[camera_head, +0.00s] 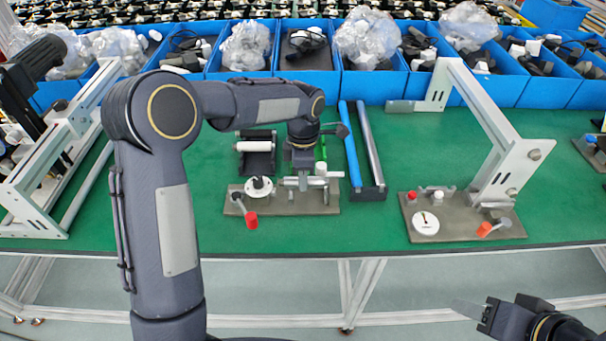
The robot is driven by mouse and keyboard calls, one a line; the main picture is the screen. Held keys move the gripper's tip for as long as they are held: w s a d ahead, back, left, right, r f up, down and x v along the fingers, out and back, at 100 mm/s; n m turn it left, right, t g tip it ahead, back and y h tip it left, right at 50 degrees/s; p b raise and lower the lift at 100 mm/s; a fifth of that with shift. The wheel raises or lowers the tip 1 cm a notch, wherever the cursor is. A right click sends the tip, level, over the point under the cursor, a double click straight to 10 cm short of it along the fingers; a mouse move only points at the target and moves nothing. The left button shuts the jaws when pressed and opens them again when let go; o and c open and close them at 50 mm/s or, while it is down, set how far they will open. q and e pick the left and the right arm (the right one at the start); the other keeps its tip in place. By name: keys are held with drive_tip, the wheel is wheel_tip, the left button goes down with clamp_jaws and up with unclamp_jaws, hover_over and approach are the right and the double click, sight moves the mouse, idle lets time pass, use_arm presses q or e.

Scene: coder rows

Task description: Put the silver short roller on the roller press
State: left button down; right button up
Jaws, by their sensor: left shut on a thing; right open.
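My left gripper (302,172) is seen from behind, low over the roller press (290,208) in the middle of the table. It is shut on the silver short roller (290,182), which lies crosswise, partly hidden by the gripper. The roller is at the top of the press, beside its white dial; I cannot tell whether it touches the press. The press has a grey-brown base and a red-knobbed handle (251,219). My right gripper (468,309) is open and empty at the lower right, in front of the table edge.
A black stand with a white roller (254,146) is behind the press. A black rack holds a long blue roller (350,150) and a long silver roller (371,145). A white-framed device (462,225) stands right. Blue bins (310,78) line the back. Green table is clear between.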

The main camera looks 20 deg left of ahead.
use_arm(q)
drive_tip(key=shift+f, duration=0.2)
idle(0.4)
drive_tip(key=shift+f+b, duration=0.5)
drive_tip(key=shift+f, duration=0.1)
drive_tip(key=shift+f, duration=0.15)
drive_tip(key=shift+f, duration=0.2)
idle(0.4)
drive_tip(key=shift+f+b, duration=0.4)
drive_tip(key=shift+b, duration=0.05)
drive_tip(key=shift+f, duration=0.2)
idle(0.3)
drive_tip(key=c, duration=1.1)
unclamp_jaws()
